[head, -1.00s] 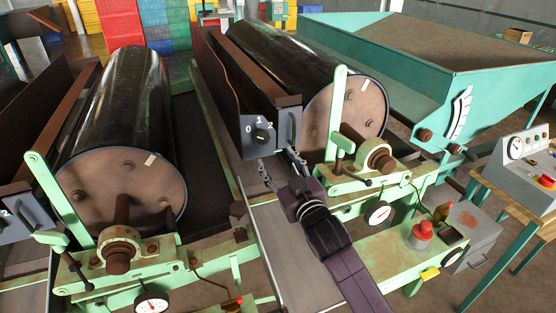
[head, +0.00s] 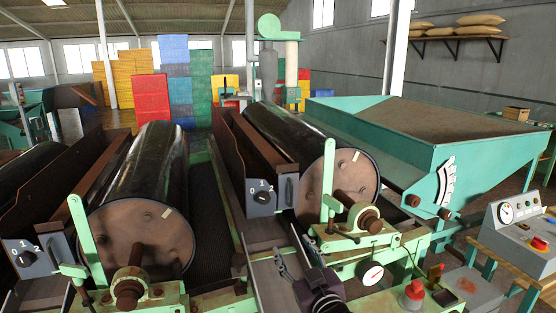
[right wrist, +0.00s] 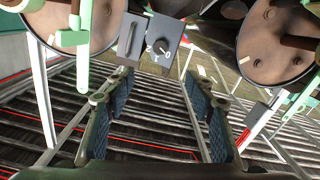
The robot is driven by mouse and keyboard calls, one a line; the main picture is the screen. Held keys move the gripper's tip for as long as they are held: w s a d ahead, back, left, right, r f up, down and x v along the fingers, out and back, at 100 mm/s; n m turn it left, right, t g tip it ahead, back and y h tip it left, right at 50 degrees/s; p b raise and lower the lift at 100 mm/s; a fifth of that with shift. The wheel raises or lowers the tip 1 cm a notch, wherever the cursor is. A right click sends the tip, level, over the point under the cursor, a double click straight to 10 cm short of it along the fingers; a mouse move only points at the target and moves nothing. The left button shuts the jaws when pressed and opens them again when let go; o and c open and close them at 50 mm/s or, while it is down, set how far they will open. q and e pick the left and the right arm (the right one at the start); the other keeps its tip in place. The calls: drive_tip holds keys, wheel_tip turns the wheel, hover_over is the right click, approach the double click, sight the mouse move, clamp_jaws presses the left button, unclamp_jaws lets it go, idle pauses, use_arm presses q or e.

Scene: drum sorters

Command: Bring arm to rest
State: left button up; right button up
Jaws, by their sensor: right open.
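My right gripper (head: 288,262) is low in the middle of the head view, below a grey switch box (head: 261,198) and apart from it. In the right wrist view, the two fingers of my right gripper (right wrist: 158,88) stand wide apart with nothing between them. The switch box (right wrist: 148,42) shows beyond the fingertips, with a knob and a handle on its face. In the head view its knob is marked 0, 1 and 2. My left gripper is in neither view.
Two dark drums (head: 148,180) (head: 300,140) stand on green frames beside the gripper. A green hopper (head: 400,140) is at the right, with a control box (head: 518,222) on a table. A second switch box (head: 25,255) is at the left. Coloured crates (head: 150,95) stand at the back.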

drive_tip(key=s+d+f+m+g+h, duration=0.25)
drive_tip(key=s+d+f, duration=0.25)
drive_tip(key=s+f, duration=0.35)
drive_tip(key=s+d+f+m+g+h, duration=0.15)
drive_tip(key=s+d+f+g, duration=0.25)
drive_tip(key=s+f, duration=0.5)
drive_tip(key=s+d+f+g, duration=0.2)
drive_tip(key=s+d+f, duration=0.1)
drive_tip(key=s, duration=0.5)
drive_tip(key=s+d+f+g+h, duration=0.1)
drive_tip(key=s+d+f+g, duration=0.15)
drive_tip(key=s, duration=0.55)
drive_tip(key=s+d+f+g, duration=0.2)
drive_tip(key=s+g, duration=0.1)
drive_tip(key=s, duration=0.5)
wheel_tip(320, 180, down, 29)
drive_tip(key=s+g, duration=0.1)
drive_tip(key=s, duration=0.2)
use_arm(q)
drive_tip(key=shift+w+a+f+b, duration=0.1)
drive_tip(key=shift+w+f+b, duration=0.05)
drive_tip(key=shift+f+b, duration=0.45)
use_arm(e)
drive_tip(key=s+d+f+g, duration=0.1)
drive_tip(key=s+d+f, duration=0.2)
drive_tip(key=s+f, duration=1.2)
drive_tip(key=shift+s+h, duration=0.3)
drive_tip(key=shift+s, duration=0.2)
